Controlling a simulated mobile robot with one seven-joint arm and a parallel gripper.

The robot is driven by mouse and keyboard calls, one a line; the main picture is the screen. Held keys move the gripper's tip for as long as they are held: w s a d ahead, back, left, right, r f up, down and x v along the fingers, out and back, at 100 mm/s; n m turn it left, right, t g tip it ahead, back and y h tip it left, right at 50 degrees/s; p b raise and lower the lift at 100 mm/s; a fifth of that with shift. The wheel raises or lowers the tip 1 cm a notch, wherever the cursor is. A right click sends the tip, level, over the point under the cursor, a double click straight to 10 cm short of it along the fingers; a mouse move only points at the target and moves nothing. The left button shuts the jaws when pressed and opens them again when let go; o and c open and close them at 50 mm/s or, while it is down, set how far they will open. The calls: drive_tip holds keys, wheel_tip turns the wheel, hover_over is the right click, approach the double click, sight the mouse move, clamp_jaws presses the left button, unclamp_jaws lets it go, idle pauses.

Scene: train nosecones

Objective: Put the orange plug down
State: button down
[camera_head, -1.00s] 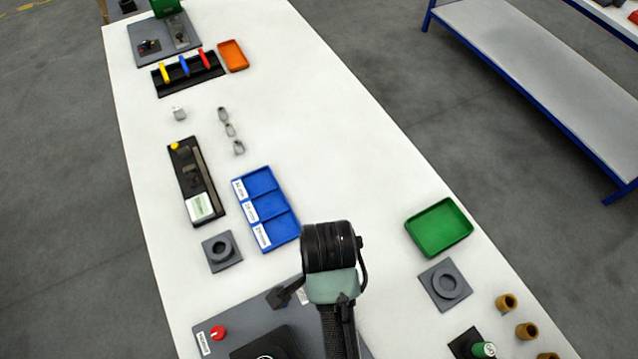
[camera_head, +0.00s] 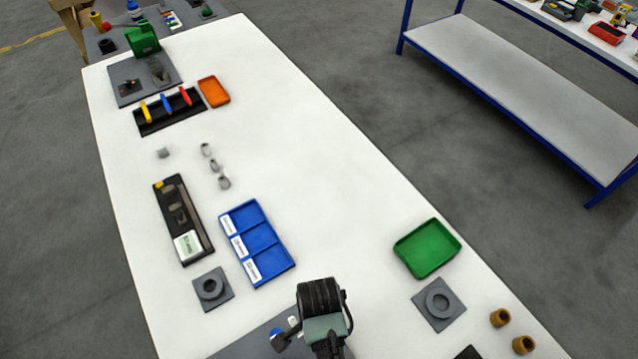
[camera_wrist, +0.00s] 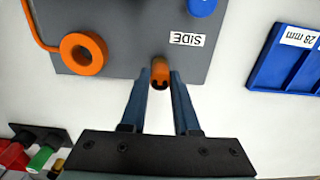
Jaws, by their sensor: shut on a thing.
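In the wrist view, the orange plug (camera_wrist: 160,70) is a small cylinder between the fingertips of my gripper (camera_wrist: 161,84), which is shut on it. Behind it is the lower edge of a grey panel (camera_wrist: 130,40); I cannot tell whether the plug touches it. An orange ring (camera_wrist: 83,54) with an orange cord lies on the panel, left of the plug. In the head view, the arm's end hides the plug, and the panel (camera_head: 245,347) shows only partly at the bottom edge.
A blue three-compartment tray (camera_head: 258,243), a green tray (camera_head: 427,248) and grey ring blocks (camera_head: 212,288) stand nearby. The white tabletop (camera_head: 335,225) between the trays is clear.

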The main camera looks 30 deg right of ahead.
drive_tip(key=shift+f, duration=0.15)
drive_tip(key=c, duration=0.7)
unclamp_jaws()
drive_tip(key=shift+o, duration=0.2)
wheel_tip(320, 180, up, 12)
drive_tip(key=shift+r+b, duration=0.25)
drive_tip(key=shift+b, duration=0.05)
drive_tip(key=shift+w, duration=0.1)
